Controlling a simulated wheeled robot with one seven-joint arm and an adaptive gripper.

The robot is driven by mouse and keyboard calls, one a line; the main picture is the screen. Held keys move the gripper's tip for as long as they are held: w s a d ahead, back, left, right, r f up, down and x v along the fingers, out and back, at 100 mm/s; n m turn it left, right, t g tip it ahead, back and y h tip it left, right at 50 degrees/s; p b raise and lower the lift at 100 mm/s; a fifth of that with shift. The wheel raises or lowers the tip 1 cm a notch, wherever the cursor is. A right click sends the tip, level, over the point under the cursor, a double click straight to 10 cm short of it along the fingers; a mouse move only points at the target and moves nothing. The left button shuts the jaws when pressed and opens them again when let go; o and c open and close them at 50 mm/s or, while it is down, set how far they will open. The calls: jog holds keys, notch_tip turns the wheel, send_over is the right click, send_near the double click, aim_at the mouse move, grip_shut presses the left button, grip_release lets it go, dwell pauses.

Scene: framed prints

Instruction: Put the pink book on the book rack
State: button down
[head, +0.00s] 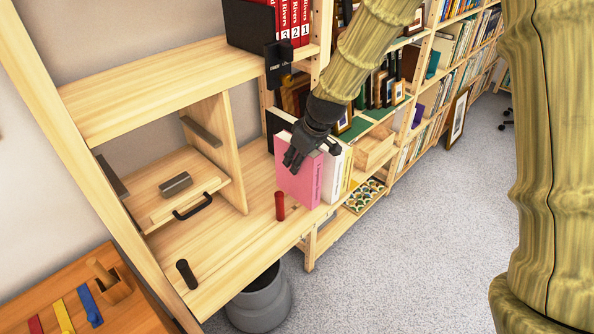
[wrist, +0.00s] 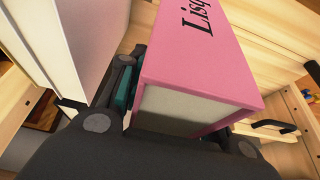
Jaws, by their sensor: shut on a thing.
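The pink book (head: 300,179) stands upright on the wooden shelf board, at the near end of a short row of books. My gripper (head: 297,153) is shut on its upper part. The wrist view shows the pink book (wrist: 205,65) between the two fingers of my gripper (wrist: 171,135), with dark lettering on one pink face and pale page edges towards me. White books (head: 335,172) stand right beside it. I cannot tell in the head view whether the book's bottom touches the board. No separate book rack is clearly distinguishable; the wooden shelving (head: 240,248) holds the row.
A wooden drawer with a black handle (head: 193,207) is at left. Red binders (head: 291,20) sit above. A grey bin (head: 260,301) stands below. Board between the cylinders is clear.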

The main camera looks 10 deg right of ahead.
jog(key=shift+f+p, duration=0.4)
jog(key=shift+f, duration=1.65)
jog(key=shift+f, duration=0.15)
jog(key=c, duration=1)
grip_release()
jog(key=shift+b+v, duration=0.85)
jog(key=shift+v, duration=5.3)
